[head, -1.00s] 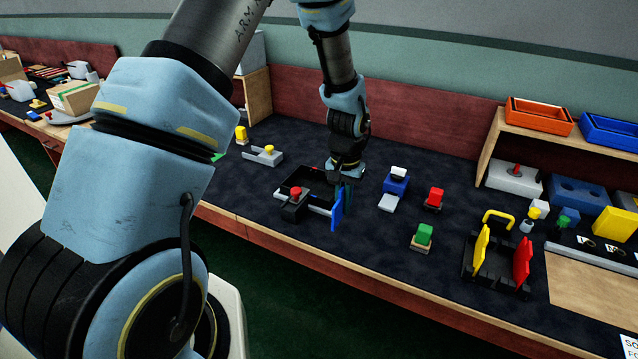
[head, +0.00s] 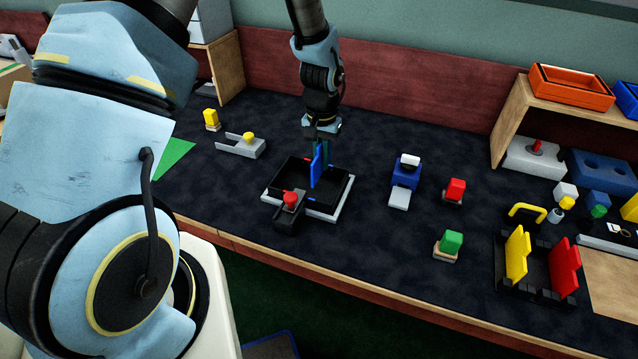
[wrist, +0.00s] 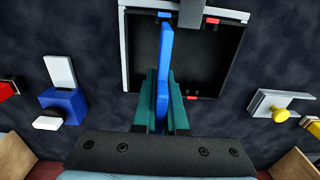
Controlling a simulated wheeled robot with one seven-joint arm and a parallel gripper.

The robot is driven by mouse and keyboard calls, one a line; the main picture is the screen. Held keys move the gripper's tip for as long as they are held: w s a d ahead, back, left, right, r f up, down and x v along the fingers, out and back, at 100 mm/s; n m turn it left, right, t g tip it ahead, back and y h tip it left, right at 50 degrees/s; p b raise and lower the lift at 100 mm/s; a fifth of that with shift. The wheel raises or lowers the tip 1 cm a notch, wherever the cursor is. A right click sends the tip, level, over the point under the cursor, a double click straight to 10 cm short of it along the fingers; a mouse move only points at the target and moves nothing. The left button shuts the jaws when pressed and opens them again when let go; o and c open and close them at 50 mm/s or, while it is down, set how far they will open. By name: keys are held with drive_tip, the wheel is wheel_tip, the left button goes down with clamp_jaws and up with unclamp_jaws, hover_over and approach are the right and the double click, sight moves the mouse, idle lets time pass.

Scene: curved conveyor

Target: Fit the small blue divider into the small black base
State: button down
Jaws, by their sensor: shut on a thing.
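My gripper (head: 318,145) is shut on the small blue divider (head: 319,168), which stands upright between its teal fingers. The small black base (head: 335,192) is a shallow square tray in a light grey frame on the dark mat. The divider is over the inside of the base; whether its lower edge touches the floor or the walls I cannot tell. In the wrist view the divider (wrist: 166,65) runs along one side of the base's interior (wrist: 210,60). Blue and red marks show on the base's rim. The fingers hide part of the near rim.
A black clamp with a red knob (head: 290,199) sits at the base's front edge. A blue block with a grey plate (head: 404,175) stands to the right. A grey fixture with a yellow knob (head: 245,146) is to the left. A black holder with yellow and red plates (head: 535,288) is far right.

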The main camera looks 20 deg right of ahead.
wheel_tip(320, 180, down, 7)
drive_tip(key=b, duration=0.3)
drive_tip(key=shift+b, duration=0.4)
drive_tip(key=shift+f, duration=0.1)
drive_tip(key=shift+f, duration=0.15)
drive_tip(key=c, duration=1)
unclamp_jaws()
drive_tip(key=shift+o, duration=0.2)
